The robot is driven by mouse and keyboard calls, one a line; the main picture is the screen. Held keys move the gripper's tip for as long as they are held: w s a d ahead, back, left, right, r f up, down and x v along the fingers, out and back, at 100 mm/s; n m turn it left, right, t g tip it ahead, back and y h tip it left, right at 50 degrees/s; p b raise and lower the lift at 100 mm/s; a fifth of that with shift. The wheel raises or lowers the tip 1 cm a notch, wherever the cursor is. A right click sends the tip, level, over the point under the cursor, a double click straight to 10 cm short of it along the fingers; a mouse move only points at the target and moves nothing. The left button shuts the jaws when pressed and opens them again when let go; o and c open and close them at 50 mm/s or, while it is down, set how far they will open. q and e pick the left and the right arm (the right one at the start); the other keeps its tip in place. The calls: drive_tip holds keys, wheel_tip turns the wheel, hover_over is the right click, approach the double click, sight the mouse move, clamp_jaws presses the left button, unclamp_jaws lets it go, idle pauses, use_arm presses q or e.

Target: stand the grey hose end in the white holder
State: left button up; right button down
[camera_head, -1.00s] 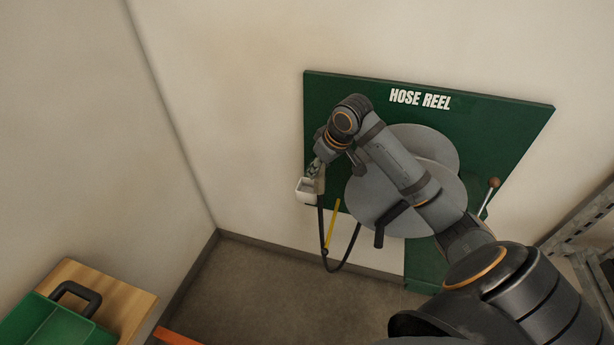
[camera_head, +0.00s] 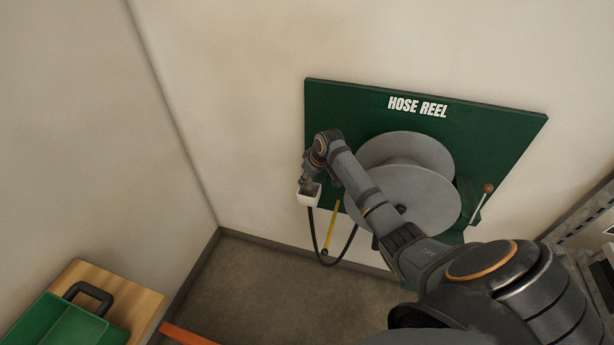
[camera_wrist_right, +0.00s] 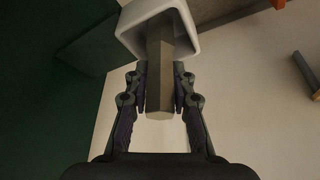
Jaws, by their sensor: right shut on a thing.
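The white holder (camera_head: 308,199) is a small open box on the left edge of the green hose reel board. It also shows at the top of the right wrist view (camera_wrist_right: 128,34). My right gripper (camera_head: 309,184) is directly at the holder's mouth. In the right wrist view my right gripper (camera_wrist_right: 160,88) is shut on the grey hose end (camera_wrist_right: 159,70), a faceted grey bar. The hose end's far part reaches into the holder's opening; how deep it sits is hidden. The black hose (camera_head: 313,230) hangs below the holder. My left gripper is not in view.
The green board (camera_head: 500,125) carries a grey reel (camera_head: 435,195) and a crank with a brown knob (camera_head: 488,188). A yellow bar (camera_head: 331,222) hangs near the hose loop. A green tray (camera_head: 62,325) lies at lower left, and metal shelving (camera_head: 580,215) stands at right.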

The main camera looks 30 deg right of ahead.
drive_tip(key=shift+f, duration=0.1)
drive_tip(key=c, duration=1.1)
unclamp_jaws()
drive_tip(key=shift+c, duration=0.2)
drive_tip(key=b+v, duration=0.2)
drive_tip(key=v, duration=1)
